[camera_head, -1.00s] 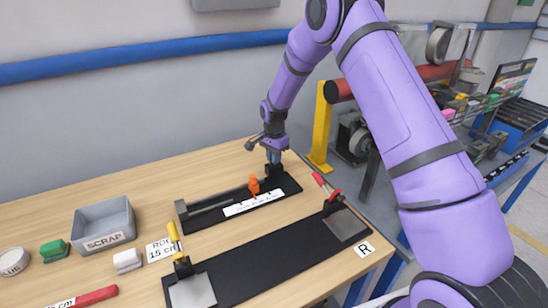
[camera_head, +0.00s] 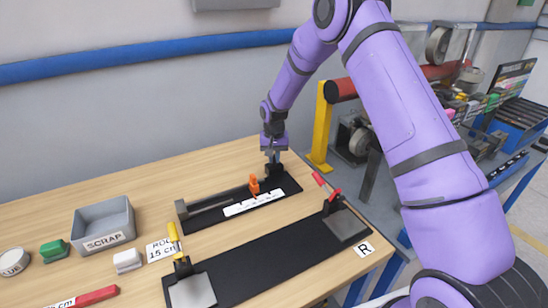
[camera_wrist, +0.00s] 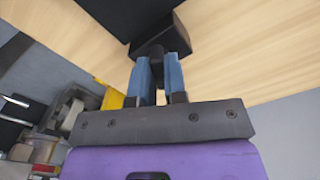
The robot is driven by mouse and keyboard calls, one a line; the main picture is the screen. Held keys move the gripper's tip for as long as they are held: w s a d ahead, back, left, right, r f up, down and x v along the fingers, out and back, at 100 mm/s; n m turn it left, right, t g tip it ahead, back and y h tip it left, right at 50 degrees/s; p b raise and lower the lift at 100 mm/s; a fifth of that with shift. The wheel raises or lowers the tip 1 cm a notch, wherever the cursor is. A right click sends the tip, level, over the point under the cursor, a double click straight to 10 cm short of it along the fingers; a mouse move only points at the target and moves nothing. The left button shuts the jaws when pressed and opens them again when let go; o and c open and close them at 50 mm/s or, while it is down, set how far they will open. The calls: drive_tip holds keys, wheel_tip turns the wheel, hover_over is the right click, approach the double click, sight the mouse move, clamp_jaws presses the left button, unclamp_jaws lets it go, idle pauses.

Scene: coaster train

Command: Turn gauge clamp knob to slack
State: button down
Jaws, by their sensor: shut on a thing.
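The gauge is a long black fixture (camera_head: 208,217) with a white scale strip (camera_head: 252,203) and an orange piece (camera_head: 254,185) standing on it. A dark block at its right end, seemingly the clamp knob (camera_head: 276,171), is under my gripper (camera_head: 272,156). In the wrist view, the blue fingers of my gripper (camera_wrist: 160,72) are shut on the dark knob (camera_wrist: 160,38), one finger on each side. The fingers hide much of the knob, and its angle cannot be read.
A black board (camera_head: 255,262) lies in front, with a yellow-handled clamp (camera_head: 175,240) and a red-handled clamp (camera_head: 328,190). A grey scrap bin (camera_head: 103,222), green block (camera_head: 54,250) and white block (camera_head: 127,260) stand left. The wood behind the gauge is clear.

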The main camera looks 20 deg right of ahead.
sight(274, 157)
drive_tip(key=n, duration=0.5)
drive_tip(key=shift+n, duration=0.3)
drive_tip(key=n, duration=0.5)
drive_tip(key=shift+n, duration=0.3)
drive_tip(key=n, duration=0.5)
drive_tip(key=shift+n, duration=2.4)
drive_tip(key=c, duration=1.2)
unclamp_jaws()
drive_tip(key=shift+o, duration=0.2)
drive_tip(key=shift+r, duration=0.1)
wheel_tip(274, 157, up, 11)
drive_tip(key=shift+f, duration=0.2)
